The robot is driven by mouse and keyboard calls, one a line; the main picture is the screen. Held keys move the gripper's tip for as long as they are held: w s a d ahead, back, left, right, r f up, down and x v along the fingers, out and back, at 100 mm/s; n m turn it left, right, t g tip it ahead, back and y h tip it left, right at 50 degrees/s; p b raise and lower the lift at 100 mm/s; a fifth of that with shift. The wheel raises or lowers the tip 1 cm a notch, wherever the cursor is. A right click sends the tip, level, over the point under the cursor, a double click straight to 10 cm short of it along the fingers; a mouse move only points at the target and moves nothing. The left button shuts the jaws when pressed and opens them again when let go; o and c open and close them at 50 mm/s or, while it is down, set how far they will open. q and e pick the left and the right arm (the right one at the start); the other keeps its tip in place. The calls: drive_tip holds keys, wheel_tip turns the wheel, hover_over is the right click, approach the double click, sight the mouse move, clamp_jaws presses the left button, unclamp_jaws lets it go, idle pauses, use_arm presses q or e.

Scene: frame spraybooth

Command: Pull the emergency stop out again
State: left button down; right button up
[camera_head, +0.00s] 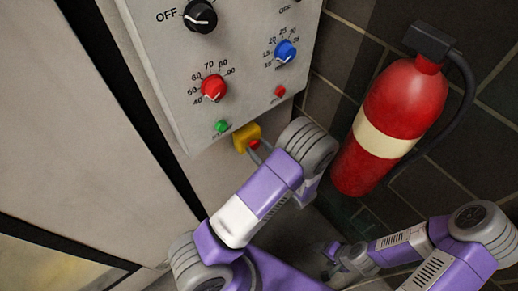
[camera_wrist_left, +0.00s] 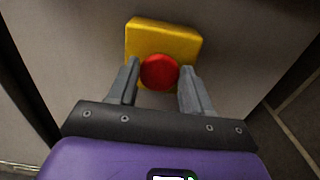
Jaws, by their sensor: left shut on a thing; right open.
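The emergency stop is a red round button (camera_wrist_left: 159,72) on a yellow box (camera_wrist_left: 165,38) fixed to the grey wall. In the head view the yellow box (camera_head: 247,134) sits just below the control panel, and the red button (camera_head: 254,144) is partly hidden by my left arm. My left gripper (camera_wrist_left: 160,77) is at the button, with one finger on each side, shut on it. In the head view only a bit of the left gripper (camera_head: 259,152) shows. My right gripper (camera_head: 338,256) is open and empty, low at the right, away from the button.
The control panel (camera_head: 185,60) above carries black, red and blue knobs, plus small green and red buttons. A fire extinguisher (camera_head: 393,125) hangs on the dark tiled wall at the right, close to my left arm. A large pale panel (camera_head: 80,130) fills the left.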

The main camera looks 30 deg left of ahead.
use_arm(q)
drive_tip(key=shift+v, duration=0.8)
drive_tip(key=shift+c, duration=2.4)
unclamp_jaws()
drive_tip(key=shift+d, duration=0.1)
drive_tip(key=p+v, duration=0.1)
drive_tip(key=v, duration=0.6)
drive_tip(key=shift+d+p, duration=0.15)
drive_tip(key=shift+p, duration=0.25)
drive_tip(key=shift+s, duration=0.1)
